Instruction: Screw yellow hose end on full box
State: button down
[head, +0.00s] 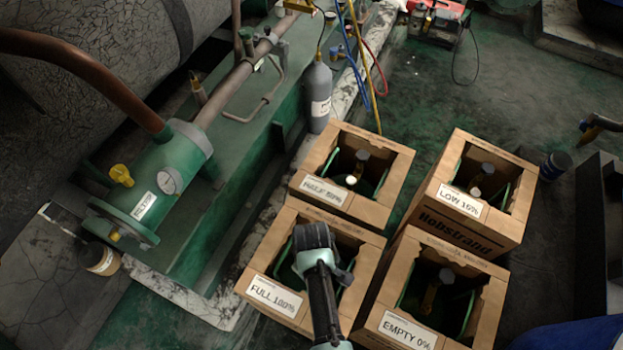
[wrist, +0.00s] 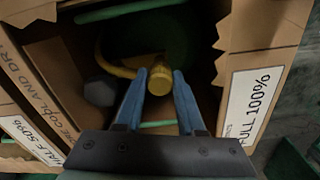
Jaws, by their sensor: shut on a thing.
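The full box (head: 272,293), a cardboard box labelled "FULL 100%", stands at the lower middle of the head view. Its label side also shows in the wrist view (wrist: 254,105). My gripper (wrist: 161,76) reaches down into its open top. The blue fingers are shut on the yellow hose end (wrist: 159,82), a round yellow fitting. A yellow hose (wrist: 118,71) curves away from it to the left. In the head view my arm hides the fingers and the hose end. I cannot tell whether the fitting is seated on the cylinder's valve.
Around it stand the half box (head: 345,205), low box (head: 470,235) and empty box (head: 400,330), all open-topped. A grey cylinder (head: 318,100) stands behind, near hanging hoses. Green machinery (head: 165,175) fills the left.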

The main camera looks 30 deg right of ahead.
jog(key=shift+f+b, duration=0.8)
jog(key=shift+f, duration=0.2)
dwell(0.7)
jog(key=shift+r+m+p, duration=0.1)
jog(key=shift+m+p, duration=0.25)
jog(key=shift+m, duration=1.55)
